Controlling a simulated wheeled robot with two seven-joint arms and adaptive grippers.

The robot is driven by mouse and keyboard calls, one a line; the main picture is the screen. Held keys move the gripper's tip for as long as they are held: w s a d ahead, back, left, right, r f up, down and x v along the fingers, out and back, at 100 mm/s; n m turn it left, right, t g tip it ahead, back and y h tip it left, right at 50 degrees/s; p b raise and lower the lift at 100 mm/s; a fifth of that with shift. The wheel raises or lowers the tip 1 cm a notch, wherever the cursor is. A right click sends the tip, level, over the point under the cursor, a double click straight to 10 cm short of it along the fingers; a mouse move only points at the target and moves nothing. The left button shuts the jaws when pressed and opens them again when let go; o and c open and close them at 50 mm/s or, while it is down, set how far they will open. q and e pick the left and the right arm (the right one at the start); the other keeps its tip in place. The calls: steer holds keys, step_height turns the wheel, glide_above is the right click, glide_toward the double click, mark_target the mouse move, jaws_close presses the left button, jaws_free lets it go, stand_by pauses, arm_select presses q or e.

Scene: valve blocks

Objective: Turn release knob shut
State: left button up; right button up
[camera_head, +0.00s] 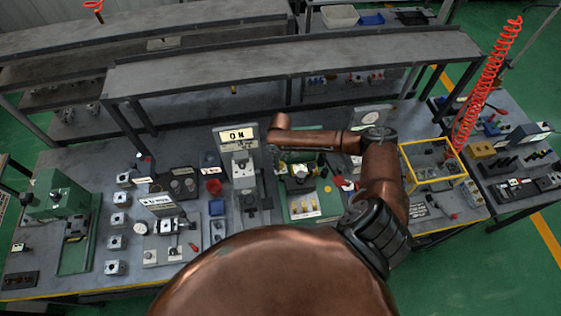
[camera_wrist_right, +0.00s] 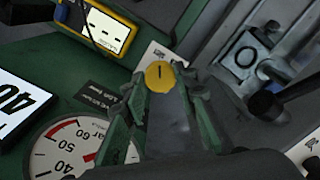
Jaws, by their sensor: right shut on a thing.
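The release knob (camera_wrist_right: 160,76) shows in the right wrist view as a round yellow cap with a dark line across its face. My right gripper (camera_wrist_right: 163,90) is shut on it, with a finger on each side and the cap's face showing between the tips. In the head view my right arm reaches over the green fixture plate (camera_head: 310,212) in the middle of the bench, and its gripper (camera_head: 299,165) is small and partly hidden there. My left gripper is not in view.
A pressure gauge (camera_wrist_right: 75,150) with a red arc lies close to the fingers. A yellow meter (camera_wrist_right: 104,27) and a white number card (camera_wrist_right: 18,108) are nearby. On the bench, an ON sign (camera_head: 238,136) stands left of my arm and a yellow-framed box (camera_head: 433,184) right.

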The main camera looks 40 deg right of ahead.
stand_by(0.5)
steer(key=o, duration=1.2)
steer(key=shift+c, duration=0.2)
step_height(320, 180, up, 12)
